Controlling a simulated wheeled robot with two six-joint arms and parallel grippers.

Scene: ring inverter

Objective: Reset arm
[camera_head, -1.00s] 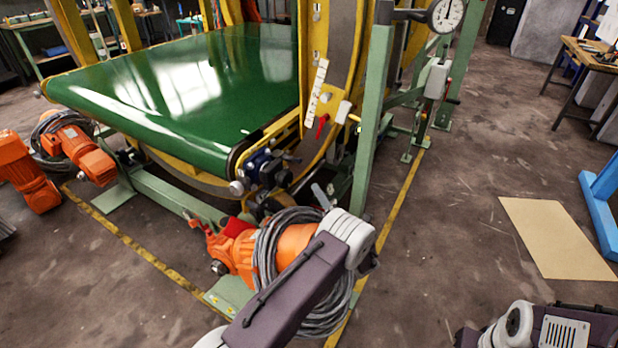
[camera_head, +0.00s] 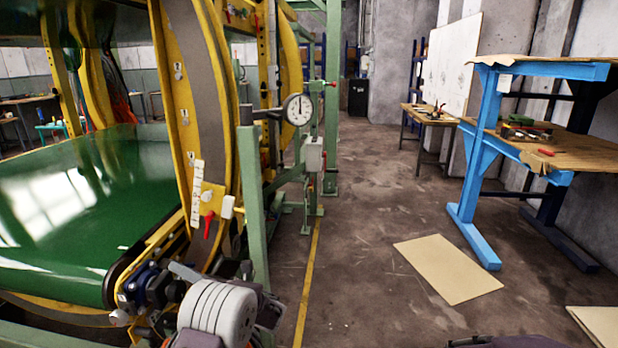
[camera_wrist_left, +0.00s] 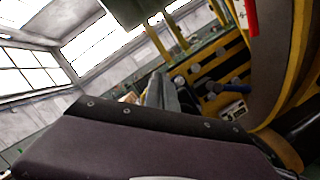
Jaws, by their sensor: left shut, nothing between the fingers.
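My left arm comes in at the bottom of the head view, with its pale ribbed joint in front of the machine's corner. Behind that joint, the grey tip of my left gripper (camera_head: 185,272) shows beside the blue-and-black fitting (camera_head: 142,285); most of the gripper is hidden. In the left wrist view the grey fingers of my left gripper (camera_wrist_left: 160,93) show past my dark arm link, shut and holding nothing. I cannot tell whether they touch the machine. Of my right arm only a dark edge shows at the bottom; its gripper is out of view.
The ring inverter has a green belt (camera_head: 75,205) and yellow ring (camera_head: 222,120). A green post (camera_head: 252,200) and dial gauge (camera_head: 298,109) stand right of it. A flat board (camera_head: 448,268) lies on the floor before a blue bench (camera_head: 483,150).

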